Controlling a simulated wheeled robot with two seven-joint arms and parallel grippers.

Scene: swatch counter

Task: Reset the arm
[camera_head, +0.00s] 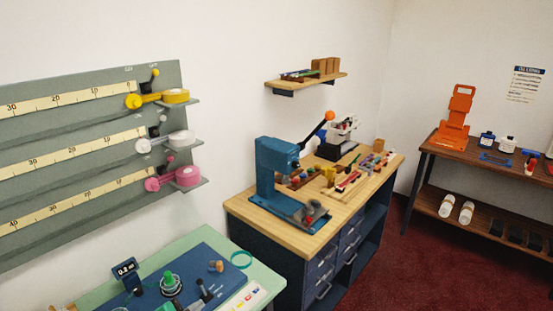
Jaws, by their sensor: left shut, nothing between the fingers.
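Neither of my grippers can be made out in the head view, and no arm of mine is clearly seen. A pale green counter (200,240) with a dark blue mat (205,258) fills the bottom left. On the mat are a small display (126,270), a green-topped round piece (170,283) and some small dark and grey parts (207,292).
A grey wall panel (60,95) has scales and yellow, white and pink levers. A wooden workbench (262,218) bears a blue press (277,178) whose handle sticks up. A shelf (310,83) hangs above. A dark table (470,153) with an orange stand (456,118) is right. Red floor lies between.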

